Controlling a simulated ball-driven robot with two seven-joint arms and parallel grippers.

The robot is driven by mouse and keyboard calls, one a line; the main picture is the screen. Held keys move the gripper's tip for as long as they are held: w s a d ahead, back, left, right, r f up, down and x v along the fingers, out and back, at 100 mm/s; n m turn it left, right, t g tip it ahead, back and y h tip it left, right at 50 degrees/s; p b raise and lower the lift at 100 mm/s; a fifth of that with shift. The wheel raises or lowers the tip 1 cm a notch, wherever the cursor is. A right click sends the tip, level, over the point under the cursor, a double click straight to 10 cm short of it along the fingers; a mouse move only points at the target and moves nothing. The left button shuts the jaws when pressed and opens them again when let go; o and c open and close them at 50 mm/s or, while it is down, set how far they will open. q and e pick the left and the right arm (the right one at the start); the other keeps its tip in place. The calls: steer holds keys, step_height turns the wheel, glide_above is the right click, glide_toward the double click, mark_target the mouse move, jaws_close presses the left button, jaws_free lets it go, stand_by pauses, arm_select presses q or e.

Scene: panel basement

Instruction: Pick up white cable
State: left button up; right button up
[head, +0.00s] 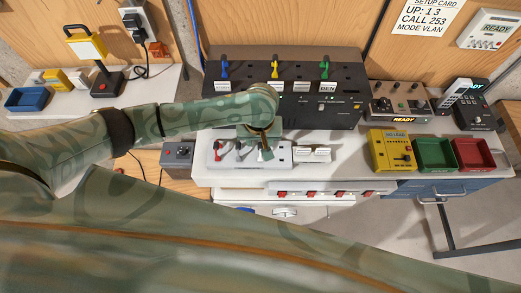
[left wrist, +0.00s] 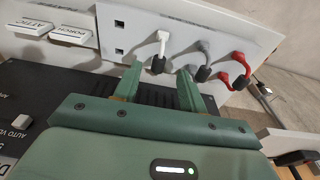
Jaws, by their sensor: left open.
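The white cable (left wrist: 161,43) hangs from a pale panel in the left wrist view, with a dark part at its lower end. My left gripper (left wrist: 162,76) is open, its two green fingers on either side of the cable's lower end and apart from each other. I cannot tell whether either finger touches it. In the head view my left gripper (head: 264,148) reaches down over the white panel (head: 225,166) and mostly hides the white cable. My right gripper is not in view.
A grey cable (left wrist: 204,55) and a red cable (left wrist: 240,68) hang close beside the white one. Labels PORCH (left wrist: 69,34) and ATTIC (left wrist: 28,25) sit at the left. Behind the panel stands a black unit (head: 330,85) with blue, yellow and green cables.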

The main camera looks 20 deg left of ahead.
mark_target(260, 145)
arm_select(q)
steer(key=f, duration=0.2)
steer(key=f+b, duration=0.1)
steer(key=f, duration=0.1)
steer(key=shift+w+d+f, duration=0.1)
steer(key=shift+w+f, duration=0.05)
steer(key=shift+w, duration=0.05)
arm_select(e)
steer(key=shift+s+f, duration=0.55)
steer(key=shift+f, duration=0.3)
arm_select(q)
jaws_close()
